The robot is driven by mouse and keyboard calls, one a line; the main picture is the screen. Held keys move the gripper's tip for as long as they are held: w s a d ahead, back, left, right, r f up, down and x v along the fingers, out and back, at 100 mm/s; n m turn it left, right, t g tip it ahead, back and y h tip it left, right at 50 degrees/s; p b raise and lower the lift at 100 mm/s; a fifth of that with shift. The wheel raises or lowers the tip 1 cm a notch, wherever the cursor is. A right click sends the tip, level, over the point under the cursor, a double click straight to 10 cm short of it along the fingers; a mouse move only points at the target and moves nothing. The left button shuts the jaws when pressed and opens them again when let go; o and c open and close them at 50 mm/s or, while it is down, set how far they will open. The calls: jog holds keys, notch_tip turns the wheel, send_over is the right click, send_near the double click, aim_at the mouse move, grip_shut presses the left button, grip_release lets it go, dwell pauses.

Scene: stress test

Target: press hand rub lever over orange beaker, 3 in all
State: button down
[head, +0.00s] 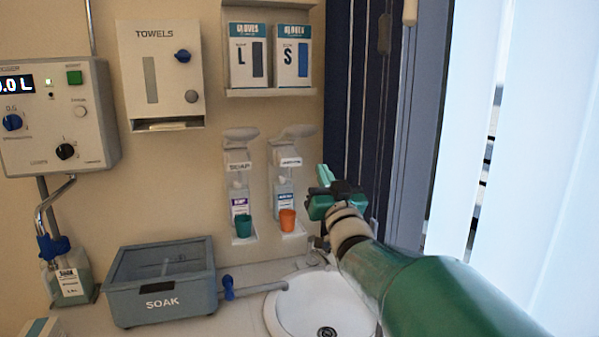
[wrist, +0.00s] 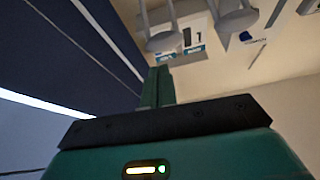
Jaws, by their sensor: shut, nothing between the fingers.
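The hand rub dispenser (head: 283,185) hangs on the wall, with its pale lever (head: 293,131) sticking out at the top. The orange beaker (head: 287,220) stands on the small shelf under it. My gripper (head: 324,176) is to the right of this dispenser in the head view, with its green fingers closed together and empty. In the wrist view my closed fingers (wrist: 157,87) point towards two pale dispenser levers, a nearer-looking one (wrist: 165,40) and another (wrist: 236,22). I cannot tell any contact with a lever. The beaker is not visible in the wrist view.
A soap dispenser (head: 238,180) with a green beaker (head: 243,226) hangs just left. Below are a white sink (head: 285,317) and a grey SOAK box (head: 160,303). Glove boxes (head: 270,55) are above. A dark curtain (head: 345,100) is close on the right.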

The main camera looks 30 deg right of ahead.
notch_tip(320, 180, up, 9)
jog(key=w, duration=0.1)
jog(key=shift+w+d, duration=0.2)
jog(key=shift+w, duration=0.15)
jog(key=shift+w, duration=0.1)
jog(key=w+d, duration=0.2)
jog(key=w, duration=0.7)
jog(key=shift+d, duration=0.15)
